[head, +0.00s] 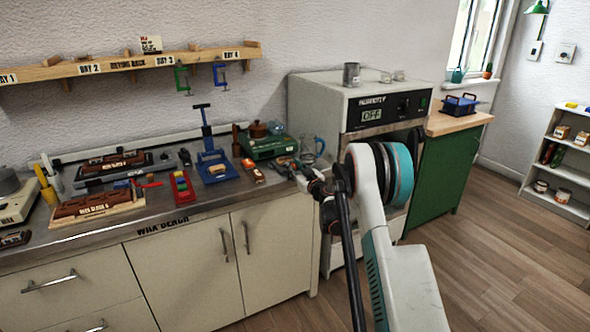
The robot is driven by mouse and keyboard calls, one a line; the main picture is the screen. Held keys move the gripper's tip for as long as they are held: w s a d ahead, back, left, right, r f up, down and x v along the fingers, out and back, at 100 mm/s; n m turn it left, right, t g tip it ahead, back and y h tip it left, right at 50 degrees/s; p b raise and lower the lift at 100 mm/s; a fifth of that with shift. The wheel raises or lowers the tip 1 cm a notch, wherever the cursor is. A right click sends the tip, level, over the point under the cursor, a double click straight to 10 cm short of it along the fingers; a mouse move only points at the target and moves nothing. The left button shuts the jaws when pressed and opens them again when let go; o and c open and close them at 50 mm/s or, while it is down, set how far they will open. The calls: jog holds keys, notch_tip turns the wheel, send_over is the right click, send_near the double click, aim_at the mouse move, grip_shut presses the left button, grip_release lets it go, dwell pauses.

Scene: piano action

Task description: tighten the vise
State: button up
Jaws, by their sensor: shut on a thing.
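A blue screw clamp device (212,160) with a T-handle on a tall post stands on the workbench, left of my gripper; it may be the vise, but I cannot tell for sure. My gripper (291,166) is at the right end of the bench, apart from this device. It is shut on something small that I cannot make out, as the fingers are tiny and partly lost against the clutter. A blue-rimmed clear object (318,145) stands just behind my gripper, partly hidden by my arm.
A green stove-like unit (262,146) with a brown pot stands behind my gripper. A red and green rack (181,187) and wooden blocks (97,206) crowd the workbench (170,218). A white oven (365,105) stands at the right. Clamps (182,80) hang from the wall shelf.

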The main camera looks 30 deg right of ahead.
jog(key=m, duration=0.6)
jog(key=shift+d, duration=0.15)
dwell(0.4)
jog(key=o, duration=1.1)
jog(key=shift+c, duration=0.2)
jog(key=s, duration=1.2)
jog(key=shift+d, duration=0.2)
